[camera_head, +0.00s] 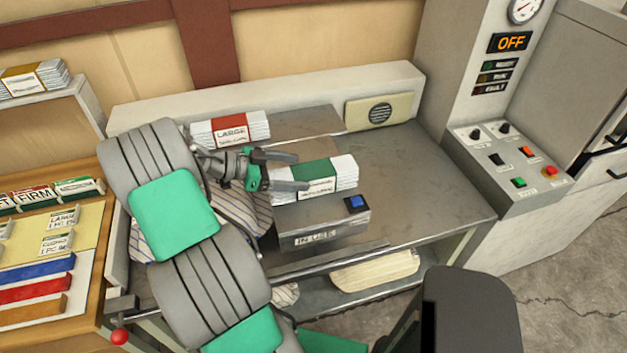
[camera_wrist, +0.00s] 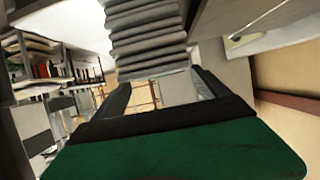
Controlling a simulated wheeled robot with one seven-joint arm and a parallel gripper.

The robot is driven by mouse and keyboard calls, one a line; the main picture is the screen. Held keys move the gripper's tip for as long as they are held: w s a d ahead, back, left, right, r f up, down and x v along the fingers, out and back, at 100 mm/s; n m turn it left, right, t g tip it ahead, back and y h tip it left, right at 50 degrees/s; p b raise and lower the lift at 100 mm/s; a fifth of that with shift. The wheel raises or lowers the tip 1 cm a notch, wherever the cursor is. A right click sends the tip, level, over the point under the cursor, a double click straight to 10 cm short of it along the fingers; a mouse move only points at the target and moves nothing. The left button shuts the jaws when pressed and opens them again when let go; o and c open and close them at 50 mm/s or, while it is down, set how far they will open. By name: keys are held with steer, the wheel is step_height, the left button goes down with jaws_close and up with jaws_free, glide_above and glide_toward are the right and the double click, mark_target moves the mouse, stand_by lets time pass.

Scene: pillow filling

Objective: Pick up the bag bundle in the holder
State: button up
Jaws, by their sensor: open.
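The bag bundle (camera_head: 336,177), a stack of white folded bags with a green band, lies on the grey holder (camera_head: 345,228) marked "IN USE". My gripper (camera_head: 297,171) is open at the bundle's left end, one finger on the far side and one on the near side. In the wrist view, the folded layers of the bundle (camera_wrist: 147,32) show ahead of the open fingers. The fingers look close to the bundle, but I cannot tell whether they touch it.
Another bundle (camera_head: 231,129) with a red "LARGE" band lies behind. A blue button (camera_head: 355,203) sits on the holder's front right. A beige speaker panel (camera_head: 379,111) stands behind. The metal bench (camera_head: 440,180) is clear to the right. A control panel (camera_head: 508,160) stands farther right.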

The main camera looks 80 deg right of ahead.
mark_target(311, 170)
steer(key=p+x, duration=0.1)
steer(key=x, duration=0.2)
steer(key=p+x, duration=0.1)
steer(key=x, duration=0.1)
steer(key=shift+d+r+p, duration=0.2)
steer(key=shift+r+p, duration=0.1)
steer(key=shift+r, duration=0.1)
steer(key=shift+s+d+f, duration=0.15)
steer(key=shift+s+f, duration=0.05)
steer(key=shift+s, duration=0.1)
steer(key=shift+f, duration=0.1)
steer(key=shift+c, duration=0.5)
steer(key=shift+w, duration=0.1)
jaws_close()
